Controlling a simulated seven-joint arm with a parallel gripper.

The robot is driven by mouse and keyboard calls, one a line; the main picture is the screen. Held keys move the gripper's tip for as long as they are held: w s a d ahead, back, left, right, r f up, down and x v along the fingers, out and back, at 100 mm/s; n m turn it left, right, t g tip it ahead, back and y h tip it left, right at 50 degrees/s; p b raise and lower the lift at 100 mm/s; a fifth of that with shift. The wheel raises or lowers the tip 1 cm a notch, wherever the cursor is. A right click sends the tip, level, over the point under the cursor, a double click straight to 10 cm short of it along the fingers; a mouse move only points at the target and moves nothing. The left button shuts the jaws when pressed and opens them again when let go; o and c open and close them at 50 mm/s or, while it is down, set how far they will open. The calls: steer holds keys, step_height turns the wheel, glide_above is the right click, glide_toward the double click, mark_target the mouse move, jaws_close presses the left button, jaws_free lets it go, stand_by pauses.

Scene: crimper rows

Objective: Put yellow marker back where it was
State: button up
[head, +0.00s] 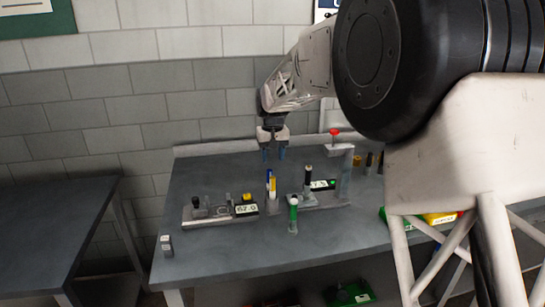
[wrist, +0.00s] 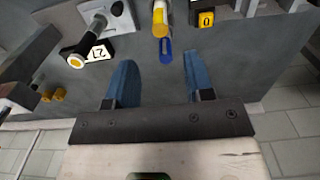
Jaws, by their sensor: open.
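The yellow marker (head: 272,187) stands upright near the middle of the table, right beside a blue marker (head: 268,176). In the wrist view the yellow marker (wrist: 160,18) shows at the top edge, with the blue marker (wrist: 166,50) between it and my fingers. I cannot tell what holds their lower ends. A green-topped marker (head: 293,213) stands apart, nearer the table's front. My gripper (head: 273,154) is open and empty, above and behind the markers; its blue fingers also show in the wrist view (wrist: 158,82).
A fixture with a display and yellow knob (head: 247,197) is left of the markers. Another fixture with a black-topped post (head: 308,177) is to the right. A red-topped stand (head: 334,133) rises at the back right. The grey table (head: 225,250) is clear in front.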

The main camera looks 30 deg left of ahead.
stand_by(0.7)
steer(key=s+d+r+m, duration=0.1)
steer(key=s+d+r, duration=0.2)
steer(key=d, duration=1.1)
steer(key=s+d+r+m+t, duration=0.15)
steer(key=d+r, duration=0.25)
steer(key=d, duration=1)
steer(key=s+d+r+m, duration=0.2)
steer(key=s+d+r, duration=0.15)
steer(key=d, duration=0.95)
steer(key=s+d+f+m, duration=0.2)
steer(key=s+d, duration=1.1)
steer(key=d, duration=0.3)
steer(key=s+d+f+m, duration=0.1)
steer(key=s+d+f, duration=0.1)
steer(key=s, duration=0.3)
steer(key=s+d+f, duration=0.2)
steer(key=s+d, duration=0.2)
steer(key=s, duration=0.1)
steer(key=s+d+f+m+t, duration=0.1)
steer(key=s+d+f, duration=0.1)
steer(key=s, duration=0.3)
steer(key=shift+d+f+m, duration=0.15)
steer(key=shift+d+m, duration=0.2)
steer(key=shift+d, duration=0.15)
steer(key=shift+s, duration=0.1)
